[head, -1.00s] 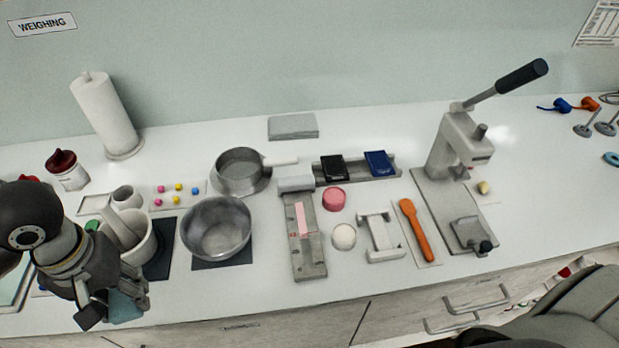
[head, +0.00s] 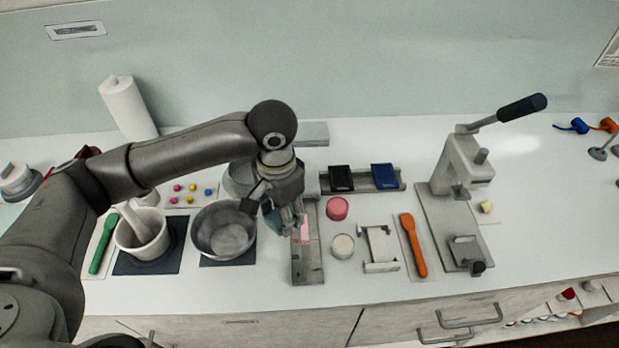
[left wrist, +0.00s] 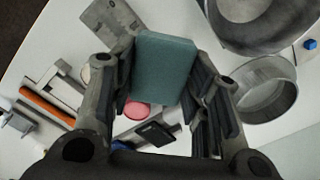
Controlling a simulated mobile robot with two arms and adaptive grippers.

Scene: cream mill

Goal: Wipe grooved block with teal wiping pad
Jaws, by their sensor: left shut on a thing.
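My left gripper (head: 280,212) is shut on the teal wiping pad (left wrist: 164,75), which fills the space between its fingers in the left wrist view. In the head view, the gripper is beside and partly in front of the left edge of the grey grooved block (head: 308,268). The block also shows in the left wrist view (left wrist: 116,20), apart from the pad there. I cannot tell the pad's height above the block. My right gripper is not in view.
A metal bowl (head: 222,232) stands just left of the gripper. Right of the block are a pink round piece (head: 337,208), a white round piece (head: 342,247), a white frame (head: 379,266), an orange spatula (head: 413,246) and a lever press (head: 463,170). The front counter strip is clear.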

